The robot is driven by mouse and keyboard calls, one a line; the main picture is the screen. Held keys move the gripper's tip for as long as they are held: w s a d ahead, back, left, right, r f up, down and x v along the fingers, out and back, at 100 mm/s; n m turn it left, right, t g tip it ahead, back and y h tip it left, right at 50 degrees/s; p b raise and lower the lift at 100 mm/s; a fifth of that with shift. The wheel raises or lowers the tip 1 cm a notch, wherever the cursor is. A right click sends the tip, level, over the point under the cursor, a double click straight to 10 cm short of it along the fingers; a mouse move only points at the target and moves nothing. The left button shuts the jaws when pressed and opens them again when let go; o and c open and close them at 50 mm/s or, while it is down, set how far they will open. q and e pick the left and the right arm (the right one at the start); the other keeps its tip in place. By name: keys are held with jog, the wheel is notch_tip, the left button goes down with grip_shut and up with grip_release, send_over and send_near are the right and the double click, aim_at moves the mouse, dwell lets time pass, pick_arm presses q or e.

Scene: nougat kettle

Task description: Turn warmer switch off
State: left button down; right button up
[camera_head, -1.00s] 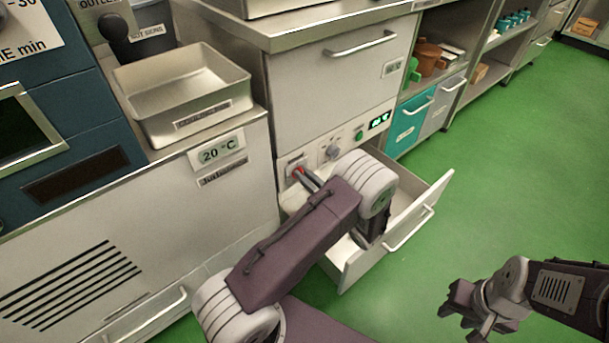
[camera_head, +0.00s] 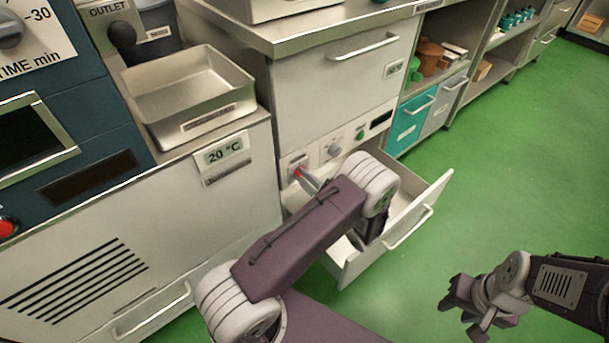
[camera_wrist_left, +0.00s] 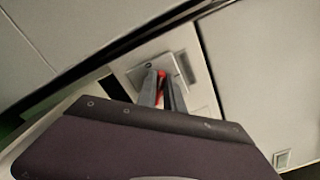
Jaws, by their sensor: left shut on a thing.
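The warmer's control panel (camera_head: 330,149) is a pale strip above an open drawer. Its red switch (camera_head: 297,172) is at the panel's left end. My left gripper (camera_head: 303,176) reaches the panel and is shut on the red switch. In the left wrist view, the red switch (camera_wrist_left: 161,83) shows between the two grey fingers, which hide part of it. The panel's display (camera_head: 381,119) is dark. A round knob (camera_head: 333,151) and a small green button (camera_head: 360,134) sit between switch and display. My right gripper (camera_head: 463,306) is open and empty over the floor.
The open drawer (camera_head: 352,268) juts out below the panel, beneath my left arm. A metal tray (camera_head: 190,92) stands on the counter at left. Teal and grey drawers (camera_head: 407,125) stand further right. The green floor is clear at right.

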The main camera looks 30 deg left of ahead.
pick_arm(q)
jog(key=shift+s+f+n, duration=0.1)
jog(key=shift+f+n, duration=0.15)
jog(key=shift+n, duration=1.65)
jog(key=shift+s+f+n, duration=0.1)
jog(key=shift+f+n, duration=0.1)
jog(key=shift+n, duration=1.7)
jog(key=c, duration=1.5)
grip_release()
jog(key=shift+o, duration=0.2)
